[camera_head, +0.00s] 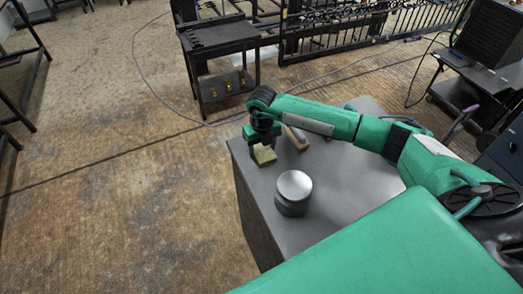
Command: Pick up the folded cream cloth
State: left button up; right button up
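The folded cream cloth (264,155) is a small, pale yellowish block at the far left corner of the grey table (345,185). My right gripper (262,143) points down directly over the cloth, with its fingers at or just above it. The wrist and fingers partly cover the cloth's far side. The view is too small to tell whether the fingers touch it or have closed on it. My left gripper is not in view.
A round metal-topped tin (293,191) stands on the table in front of the cloth. A brown wooden-handled item (297,138) lies just right of the gripper. A dark cart (222,60) stands beyond the table. Floor left of the table is clear.

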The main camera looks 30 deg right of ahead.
aim_at(262, 149)
jog(key=shift+r, duration=0.15)
notch_tip(262, 149, up, 20)
jog(key=b, duration=0.4)
dwell(0.4)
